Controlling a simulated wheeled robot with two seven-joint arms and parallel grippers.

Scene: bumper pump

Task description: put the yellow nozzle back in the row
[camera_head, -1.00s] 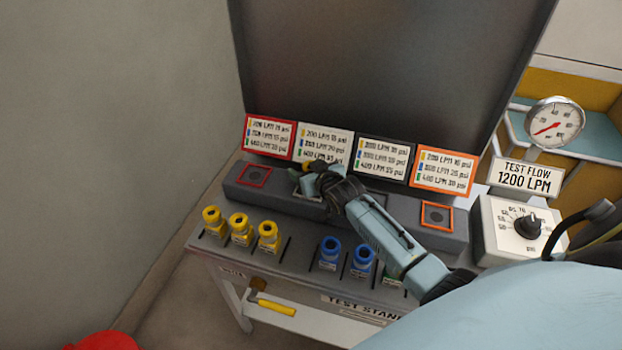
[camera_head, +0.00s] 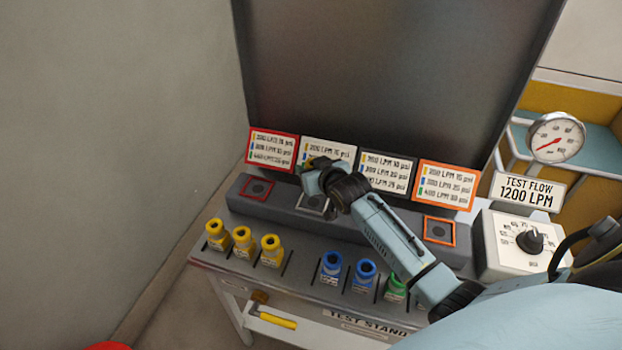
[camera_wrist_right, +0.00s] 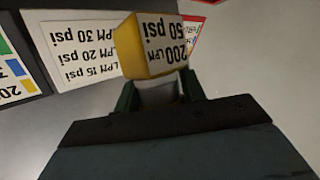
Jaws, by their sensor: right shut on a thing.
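My right gripper (camera_head: 316,168) is shut on a yellow nozzle (camera_wrist_right: 148,52), which the right wrist view shows upside down with a white "200 LPM 50 psi" label. In the head view that nozzle is mostly hidden by the gripper, which is above the white-framed socket (camera_head: 314,206) in front of the white card. Three more yellow nozzles, left (camera_head: 217,235), middle (camera_head: 243,243) and right (camera_head: 271,251), stand upright in the front row at the left. My left gripper is not in view.
Blue nozzles (camera_head: 331,267) and a green nozzle (camera_head: 395,290) stand farther right in the row, with my right arm close over the green one. Cards (camera_head: 272,148) and a tall dark panel rise behind the sockets. A dial box (camera_head: 520,245) stands at the right.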

